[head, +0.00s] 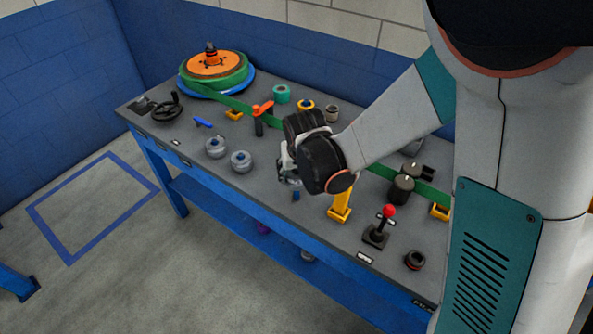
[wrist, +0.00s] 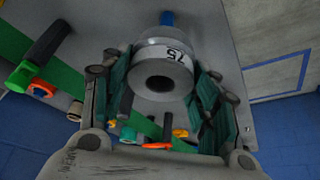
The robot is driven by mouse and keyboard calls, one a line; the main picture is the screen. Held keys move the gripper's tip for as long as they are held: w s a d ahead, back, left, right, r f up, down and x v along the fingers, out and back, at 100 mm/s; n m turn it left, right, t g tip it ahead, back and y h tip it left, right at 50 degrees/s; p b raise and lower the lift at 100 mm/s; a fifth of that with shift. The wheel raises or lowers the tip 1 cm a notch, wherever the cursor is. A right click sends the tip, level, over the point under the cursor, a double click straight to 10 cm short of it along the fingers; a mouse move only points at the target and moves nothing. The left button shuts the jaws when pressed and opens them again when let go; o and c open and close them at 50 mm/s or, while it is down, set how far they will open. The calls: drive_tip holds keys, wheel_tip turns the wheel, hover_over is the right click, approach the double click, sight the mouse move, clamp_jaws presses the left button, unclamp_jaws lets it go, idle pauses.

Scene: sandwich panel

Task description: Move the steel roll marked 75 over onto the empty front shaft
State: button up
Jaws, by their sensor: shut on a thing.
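The steel roll marked 75 (wrist: 163,52) is between the green-padded fingers of my gripper (wrist: 163,82) in the wrist view, its "75" label and dark bore facing the camera. In the head view my gripper (head: 289,172) is shut on the roll over the front part of the bench; the hand mostly hides the roll there. A short blue shaft (head: 296,197) shows just below the gripper. A blue end (wrist: 167,18) also shows just beyond the roll in the wrist view. I cannot tell whether roll and shaft touch.
Two other steel rolls (head: 216,147) (head: 241,161) stand left of my gripper. A yellow post (head: 341,203) and a red-knobbed lever (head: 380,228) stand close on the right. An orange-handled post (head: 261,115) and a green strip (head: 395,178) lie behind. The blue bench edge (head: 230,205) is in front.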

drive_tip(key=shift+f, duration=0.2)
drive_tip(key=shift+f+b, duration=0.35)
drive_tip(key=shift+b, duration=0.15)
drive_tip(key=shift+f+b, duration=0.45)
drive_tip(key=shift+f, duration=0.05)
drive_tip(key=shift+f+b, duration=2.15)
drive_tip(key=shift+f, duration=0.3)
drive_tip(key=o, duration=1.4)
